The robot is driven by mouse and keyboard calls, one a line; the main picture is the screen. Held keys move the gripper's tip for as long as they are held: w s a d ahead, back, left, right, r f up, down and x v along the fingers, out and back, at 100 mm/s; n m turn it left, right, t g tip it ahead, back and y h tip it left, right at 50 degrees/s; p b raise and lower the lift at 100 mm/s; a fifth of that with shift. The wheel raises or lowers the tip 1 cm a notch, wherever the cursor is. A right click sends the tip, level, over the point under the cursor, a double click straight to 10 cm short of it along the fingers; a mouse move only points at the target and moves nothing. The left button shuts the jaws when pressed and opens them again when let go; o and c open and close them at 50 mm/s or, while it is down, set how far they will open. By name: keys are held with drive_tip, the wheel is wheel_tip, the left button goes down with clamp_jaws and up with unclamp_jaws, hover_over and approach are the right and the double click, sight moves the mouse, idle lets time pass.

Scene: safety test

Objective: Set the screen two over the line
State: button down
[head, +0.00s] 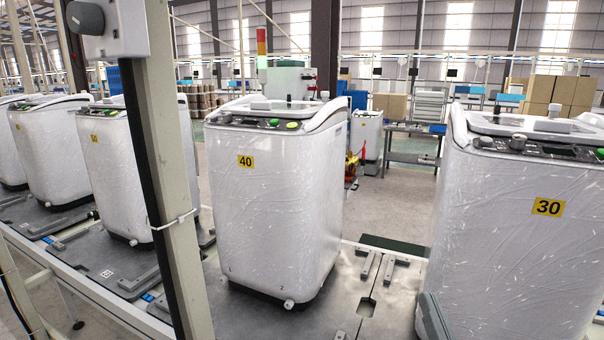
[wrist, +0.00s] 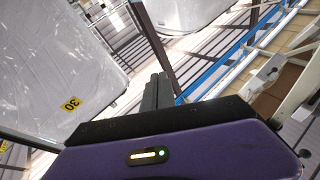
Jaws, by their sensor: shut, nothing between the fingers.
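The line (head: 375,315) is a grey conveyor deck carrying several white washing machines wrapped in clear plastic. The washer with yellow label 40 (head: 270,190) stands upright in the middle of the head view. The washer with label 30 (head: 520,220) stands at the right; it also shows tilted at the left of the wrist view (wrist: 60,60). I cannot make out a clear screen in either view. My gripper (wrist: 158,90) has its dark fingers together and empty, to the right of washer 30 in the wrist view.
A pale post (head: 170,180) rises at the front left, with a grey box-like device (head: 88,18) on it. More wrapped washers (head: 110,150) stand at the left. Cardboard boxes (head: 560,92) and a grey workbench (head: 410,145) are behind. A blue rail (wrist: 215,72) crosses the wrist view.

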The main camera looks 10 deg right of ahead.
drive_tip(key=w+d+r+m+t+p, duration=0.1)
drive_tip(key=w+d+r, duration=0.2)
drive_tip(key=w+r, duration=0.4)
drive_tip(key=w+d+r+t+p, duration=0.15)
drive_tip(key=w+r, duration=0.35)
drive_tip(key=r, duration=0.5)
drive_tip(key=w+r+n+y+p, duration=0.1)
drive_tip(key=w+r+n+y, duration=0.15)
drive_tip(key=r, duration=0.85)
drive_tip(key=w+r+n+y, duration=0.15)
drive_tip(key=r+y, duration=0.25)
drive_tip(key=r, duration=0.7)
drive_tip(key=w+r+n+y+p, duration=0.1)
drive_tip(key=w+r+y, duration=0.15)
drive_tip(key=r, duration=0.85)
drive_tip(key=s+a+r+n+g+y, duration=0.6)
drive_tip(key=a+r+n+g+y, duration=0.2)
drive_tip(key=r, duration=0.4)
drive_tip(key=s+a+f+n+g+p, duration=0.1)
drive_tip(key=a+f+n+g, duration=0.1)
drive_tip(key=a+f+g, duration=0.15)
drive_tip(key=p+x, duration=0.5)
drive_tip(key=x, duration=0.8)
drive_tip(key=shift+f+p, duration=0.35)
drive_tip(key=shift+f, duration=0.1)
